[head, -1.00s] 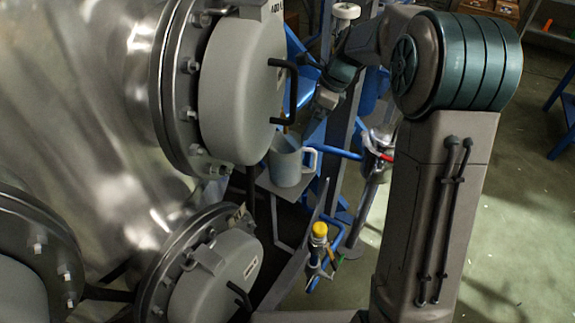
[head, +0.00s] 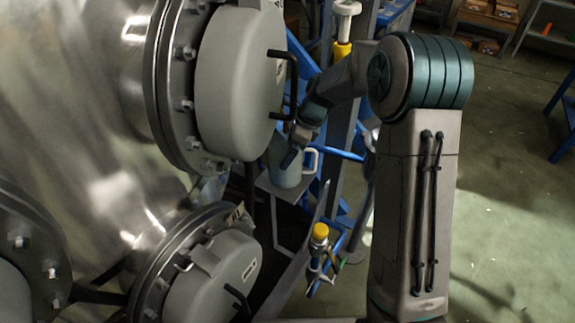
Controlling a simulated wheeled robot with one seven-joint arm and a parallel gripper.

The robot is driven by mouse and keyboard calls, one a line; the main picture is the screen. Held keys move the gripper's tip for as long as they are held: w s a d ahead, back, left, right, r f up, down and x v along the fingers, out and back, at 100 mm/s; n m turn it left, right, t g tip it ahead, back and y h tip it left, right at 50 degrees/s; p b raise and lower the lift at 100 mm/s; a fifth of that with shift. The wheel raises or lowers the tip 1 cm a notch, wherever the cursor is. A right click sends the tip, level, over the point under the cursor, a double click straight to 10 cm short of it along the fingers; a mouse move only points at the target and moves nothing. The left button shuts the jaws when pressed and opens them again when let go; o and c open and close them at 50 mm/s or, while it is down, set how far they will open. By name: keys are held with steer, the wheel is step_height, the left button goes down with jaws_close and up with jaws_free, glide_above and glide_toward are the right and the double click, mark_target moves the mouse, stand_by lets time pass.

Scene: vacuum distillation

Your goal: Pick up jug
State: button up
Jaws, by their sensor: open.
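The jug (head: 284,173) is a pale grey-blue vessel with a white handle (head: 311,160) on its right side. It stands upright on a small grey shelf (head: 283,191) beside the vessel's upper flange. My gripper (head: 290,158) is at the jug's upper part, in front of its rim in the head view. The gripper is open. Its fingers are small and dark here, and I cannot tell whether they touch the jug. Part of the jug's top is hidden behind the gripper.
A large steel vessel (head: 90,110) fills the left side. Its upper cover (head: 238,85) with a black handle (head: 288,85) is close to my arm and the jug. A lower cover (head: 215,280) and a yellow-capped valve (head: 320,231) are below. Open floor (head: 510,210) lies at right.

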steer(key=shift+a+f, duration=0.1)
steer(key=shift+f, duration=0.1)
steer(key=shift+c, duration=0.3)
steer(key=shift+r, duration=0.1)
steer(key=c, duration=1.5)
steer(key=shift+o, duration=0.2)
